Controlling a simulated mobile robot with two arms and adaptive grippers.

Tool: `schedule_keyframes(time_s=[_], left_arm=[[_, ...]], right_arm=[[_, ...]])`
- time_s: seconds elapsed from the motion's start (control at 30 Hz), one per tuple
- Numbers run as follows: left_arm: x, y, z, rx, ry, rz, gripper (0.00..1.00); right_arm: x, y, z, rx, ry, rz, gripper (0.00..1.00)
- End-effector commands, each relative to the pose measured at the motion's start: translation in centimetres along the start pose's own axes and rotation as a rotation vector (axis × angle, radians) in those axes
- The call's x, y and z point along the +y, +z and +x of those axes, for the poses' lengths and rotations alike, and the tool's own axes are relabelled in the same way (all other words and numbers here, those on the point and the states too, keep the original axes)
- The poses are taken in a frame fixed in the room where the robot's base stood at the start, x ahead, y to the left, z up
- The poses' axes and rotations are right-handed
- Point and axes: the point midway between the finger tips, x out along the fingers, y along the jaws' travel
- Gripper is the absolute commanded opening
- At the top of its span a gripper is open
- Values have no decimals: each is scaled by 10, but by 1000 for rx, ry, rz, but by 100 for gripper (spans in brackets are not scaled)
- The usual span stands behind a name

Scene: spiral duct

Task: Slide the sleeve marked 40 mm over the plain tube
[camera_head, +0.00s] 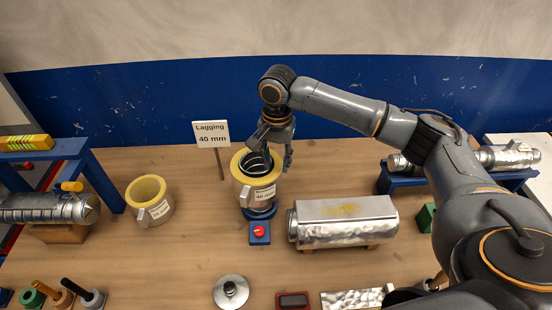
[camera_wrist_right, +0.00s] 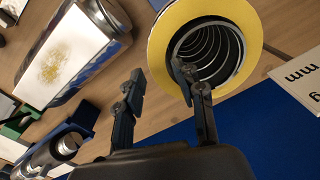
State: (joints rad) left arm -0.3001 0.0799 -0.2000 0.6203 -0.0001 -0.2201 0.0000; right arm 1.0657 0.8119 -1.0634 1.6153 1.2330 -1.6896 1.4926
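The sleeve marked 40 mm (camera_head: 258,194), yellow inside with a silvery jacket, stands upright at the middle of the bench. It surrounds a ribbed metal tube (camera_head: 257,163), whose rim and inner rings show inside the yellow ring (camera_wrist_right: 157,45) in the right wrist view. The tube stands on a blue base (camera_head: 262,213). My right gripper (camera_head: 273,153) is at the sleeve's top, fingers apart. In the wrist view one finger overlaps the bore and the other is outside the ring; I cannot tell whether they touch. My left gripper is out of view.
A second yellow-lined sleeve (camera_head: 150,200) stands to the left. A sign (camera_head: 211,134) reading Lagging 40 mm stands behind. A boxy metal-clad duct (camera_head: 343,220) lies close right. A red button (camera_head: 259,231) and a round lid (camera_head: 231,291) are in front.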

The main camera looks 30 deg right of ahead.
Motion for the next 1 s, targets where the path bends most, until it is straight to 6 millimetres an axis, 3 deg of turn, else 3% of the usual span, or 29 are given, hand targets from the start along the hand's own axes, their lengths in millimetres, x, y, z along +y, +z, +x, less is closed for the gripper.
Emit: schedule_keyframes(time_s=[0.37,0.8,1.0], left_arm=[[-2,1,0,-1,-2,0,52],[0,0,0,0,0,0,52],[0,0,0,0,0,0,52]], right_arm=[[0,0,-7,0,0,-1,41],[-1,0,-92,0,-3,-1,41],[-1,0,-115,-1,-1,-1,41]])
